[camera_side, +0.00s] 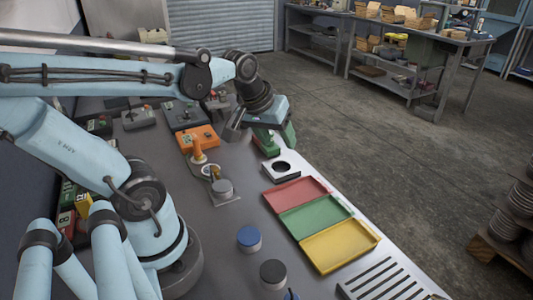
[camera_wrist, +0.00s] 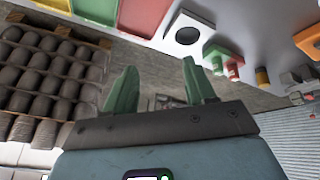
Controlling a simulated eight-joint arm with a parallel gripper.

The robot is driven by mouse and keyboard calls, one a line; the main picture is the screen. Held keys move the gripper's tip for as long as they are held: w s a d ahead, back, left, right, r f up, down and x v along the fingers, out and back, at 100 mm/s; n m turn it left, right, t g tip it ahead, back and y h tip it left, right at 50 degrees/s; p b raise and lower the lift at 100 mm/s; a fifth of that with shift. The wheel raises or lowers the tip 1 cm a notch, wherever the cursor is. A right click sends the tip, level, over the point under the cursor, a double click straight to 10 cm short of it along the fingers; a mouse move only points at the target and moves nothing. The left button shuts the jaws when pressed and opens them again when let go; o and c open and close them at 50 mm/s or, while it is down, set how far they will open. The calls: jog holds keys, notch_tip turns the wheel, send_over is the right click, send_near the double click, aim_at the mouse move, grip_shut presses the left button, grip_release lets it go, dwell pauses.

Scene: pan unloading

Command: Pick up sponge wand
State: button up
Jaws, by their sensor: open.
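I cannot tell for certain which thing is the sponge wand. A small upright tool with an orange-tan handle (camera_side: 198,154) stands on the bench by an orange block (camera_side: 207,135), left of my gripper in the side view. My gripper (camera_side: 280,149) hangs over the bench's far edge, fingers pointing down. In the wrist view its two green fingers (camera_wrist: 160,78) are spread wide with nothing between them. A green piece with red parts (camera_wrist: 222,58) sits on the bench to the right of the fingers there; in the side view it is largely hidden by my gripper.
A white block with a black hole (camera_side: 295,168) lies near my gripper. Red (camera_side: 291,195), green (camera_side: 315,217) and yellow (camera_side: 340,247) trays line the bench edge, empty.

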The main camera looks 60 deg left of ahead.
jog(key=s+a+n+g, duration=0.1)
jog(key=a+n+g, duration=0.1)
jog(key=a+n, duration=0.55)
jog(key=n+g+h, duration=0.1)
jog(key=n+g, duration=0.2)
jog(key=n, duration=1.3)
send_over(198, 155)
jog(key=a, duration=0.1)
jog(key=shift+a+f, duration=0.15)
jog(key=shift+f, duration=0.4)
jog(key=shift+s+a+f, duration=0.1)
jog(key=shift+s+f, duration=0.05)
jog(key=shift+f, duration=0.4)
notch_tip(198, 155, down, 6)
jog(key=shift+r, duration=0.2)
jog(key=shift+w+d+f, duration=0.15)
jog(key=shift+f, duration=1.2)
jog(key=shift+w+d+f, duration=0.1)
jog(key=shift+f, duration=1.25)
grip_shut()
